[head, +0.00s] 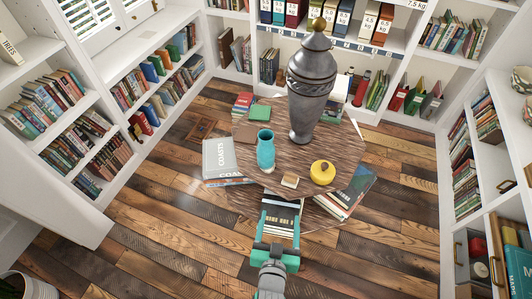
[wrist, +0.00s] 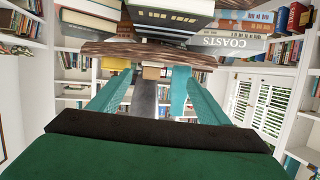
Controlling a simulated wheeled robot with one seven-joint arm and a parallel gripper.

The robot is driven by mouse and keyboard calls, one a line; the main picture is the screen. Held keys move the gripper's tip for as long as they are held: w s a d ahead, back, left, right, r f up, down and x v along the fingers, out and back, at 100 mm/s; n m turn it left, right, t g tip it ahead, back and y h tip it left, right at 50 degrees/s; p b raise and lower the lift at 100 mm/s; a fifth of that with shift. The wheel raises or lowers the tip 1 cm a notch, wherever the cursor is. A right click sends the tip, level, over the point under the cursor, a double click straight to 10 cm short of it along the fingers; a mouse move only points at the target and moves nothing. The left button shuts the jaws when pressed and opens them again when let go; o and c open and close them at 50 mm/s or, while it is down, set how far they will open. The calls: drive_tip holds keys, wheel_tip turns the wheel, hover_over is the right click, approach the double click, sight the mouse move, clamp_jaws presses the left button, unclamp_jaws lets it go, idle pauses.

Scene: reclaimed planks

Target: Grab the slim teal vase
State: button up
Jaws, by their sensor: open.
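The slim teal vase (head: 265,155) stands upright on the round wooden table (head: 240,134), left of the small wooden block and in front of the tall grey urn. My gripper (head: 281,202) is open and empty at the table's near edge, in front of the vase and slightly to its right, apart from it. The wrist view is upside down. There the vase (wrist: 180,92) shows beside the right finger, and my gripper (wrist: 157,74) spans the block and the urn beyond it. The vase's lower part is partly overlapped by that finger.
The grey lidded urn (head: 308,90) stands behind the vase. Books, including a grey one (head: 219,158), jut out below the tabletop. Bookshelves surround the plank floor.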

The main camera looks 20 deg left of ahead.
sight(267, 159)
drive_tip(key=w+a+r, duration=0.1)
drive_tip(key=w+a, duration=0.2)
drive_tip(key=w, duration=0.2)
drive_tip(key=w+a+r+n+y, duration=0.1)
drive_tip(key=w+a, duration=0.2)
drive_tip(key=w, duration=0.3)
drive_tip(key=w+a+r+n+g+y, duration=0.1)
drive_tip(key=w+a, duration=0.3)
drive_tip(key=w, duration=0.2)
drive_tip(key=shift+w+r, duration=0.25)
drive_tip(key=shift+r, duration=0.15)
drive_tip(key=shift+a+x, duration=0.2)
drive_tip(key=shift+x, duration=2.5)
drive_tip(key=shift+s+r, duration=0.1)
drive_tip(key=shift+r, duration=0.05)
drive_tip(key=c, duration=1.4)
